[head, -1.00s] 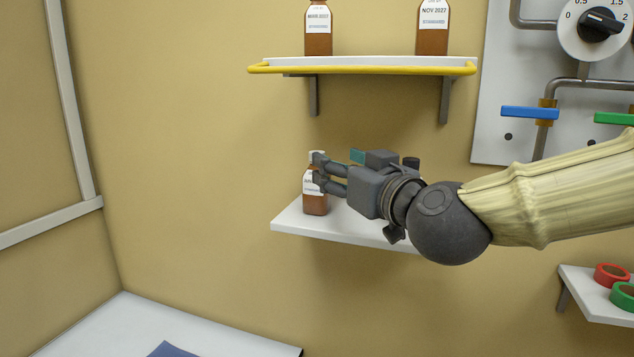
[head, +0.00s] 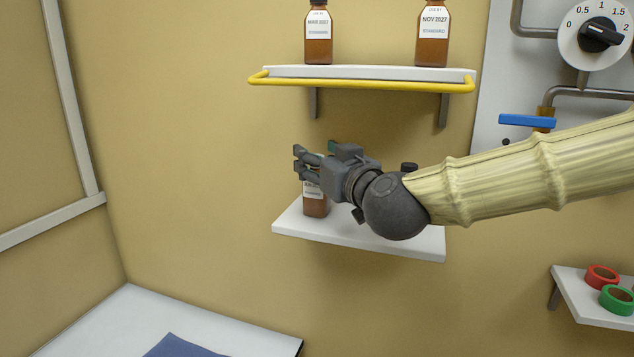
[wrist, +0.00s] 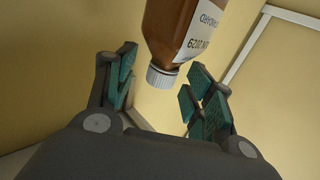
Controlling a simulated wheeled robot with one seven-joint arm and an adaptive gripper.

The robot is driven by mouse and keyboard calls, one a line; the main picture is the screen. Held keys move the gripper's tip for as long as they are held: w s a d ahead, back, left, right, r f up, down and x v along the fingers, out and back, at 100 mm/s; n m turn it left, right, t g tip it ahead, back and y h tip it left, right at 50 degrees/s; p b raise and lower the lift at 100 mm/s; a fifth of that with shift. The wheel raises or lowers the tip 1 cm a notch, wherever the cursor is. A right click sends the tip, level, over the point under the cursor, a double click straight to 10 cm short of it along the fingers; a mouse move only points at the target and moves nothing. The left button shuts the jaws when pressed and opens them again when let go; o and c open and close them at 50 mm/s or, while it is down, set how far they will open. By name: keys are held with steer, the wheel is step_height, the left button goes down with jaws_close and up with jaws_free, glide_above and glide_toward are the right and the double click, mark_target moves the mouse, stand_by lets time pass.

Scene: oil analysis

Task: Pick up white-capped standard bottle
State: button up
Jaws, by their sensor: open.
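The white-capped standard bottle (head: 316,207) is brown with a white label and stands upright on the lower white shelf (head: 390,240). In the head view my gripper (head: 300,163) covers its cap and upper part. In the wrist view the bottle (wrist: 185,35) appears upside down, its ribbed white cap (wrist: 162,77) in the gap between the spread fingers. My gripper is open. Space shows between the cap and the finger pads on both sides in the wrist view. Whether the fingers are level with the bottle's neck cannot be told.
A higher shelf with a yellow rail (head: 365,83) holds two labelled brown bottles, one at left (head: 318,45) and one at right (head: 432,48). A panel with a dial (head: 600,37) and a blue handle (head: 527,121) is at right. Red (head: 602,277) and green (head: 617,299) rings lie lower right.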

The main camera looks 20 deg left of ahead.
steer(key=shift+w+a+f, duration=0.1)
steer(key=shift+w+a, duration=0.15)
steer(key=shift+w, duration=0.15)
steer(key=shift+s, duration=0.1)
jaws_close()
